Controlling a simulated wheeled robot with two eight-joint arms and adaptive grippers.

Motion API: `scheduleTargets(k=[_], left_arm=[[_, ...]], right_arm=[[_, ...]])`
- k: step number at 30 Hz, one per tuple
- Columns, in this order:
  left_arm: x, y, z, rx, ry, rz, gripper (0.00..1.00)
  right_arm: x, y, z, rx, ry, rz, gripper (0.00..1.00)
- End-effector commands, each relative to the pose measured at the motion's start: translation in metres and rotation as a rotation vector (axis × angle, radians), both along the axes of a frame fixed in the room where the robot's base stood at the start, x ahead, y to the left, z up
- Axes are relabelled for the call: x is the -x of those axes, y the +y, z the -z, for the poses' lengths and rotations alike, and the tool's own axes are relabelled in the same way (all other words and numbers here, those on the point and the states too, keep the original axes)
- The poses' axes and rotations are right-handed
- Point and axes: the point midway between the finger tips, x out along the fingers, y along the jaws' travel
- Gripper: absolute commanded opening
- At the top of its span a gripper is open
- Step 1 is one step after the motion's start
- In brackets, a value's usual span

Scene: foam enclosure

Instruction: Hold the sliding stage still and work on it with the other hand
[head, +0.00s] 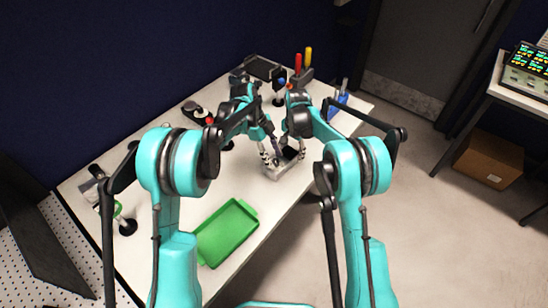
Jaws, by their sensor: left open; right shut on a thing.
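The sliding stage looks to be the light grey block (285,172) with a dark piece (290,153) on top, near the right edge of the white table. My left gripper (270,160) is open at its left side; I cannot tell whether it touches. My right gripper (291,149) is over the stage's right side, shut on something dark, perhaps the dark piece. My arms and fingers hide part of the stage, and the details are small.
A green tray (253,206) lies on the table (180,225) at the front. Screwdrivers with red and yellow handles (308,57) stand in a holder at the back. A blue holder (337,105) stands at the right edge. Dark tools (196,112) lie at the back left. The left-middle tabletop is clear.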

Motion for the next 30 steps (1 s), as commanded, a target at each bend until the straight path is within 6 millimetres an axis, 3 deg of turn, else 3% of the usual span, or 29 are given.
scheduleTargets(k=[12,17,30], left_arm=[[0.0018,-0.0036,0.0093,0.000,0.000,0.000,0.43],[0.0018,-0.0035,0.0093,0.000,0.000,0.000,0.01],[0.0023,-0.0031,0.0091,-0.001,0.000,-0.050,0.00]], right_arm=[[0.0001,0.0001,0.0003,0.000,0.000,0.000,0.00],[0.0001,0.0001,0.0003,0.000,0.000,0.000,0.00],[0.0001,0.0001,0.0002,0.000,0.000,0.000,0.00]])
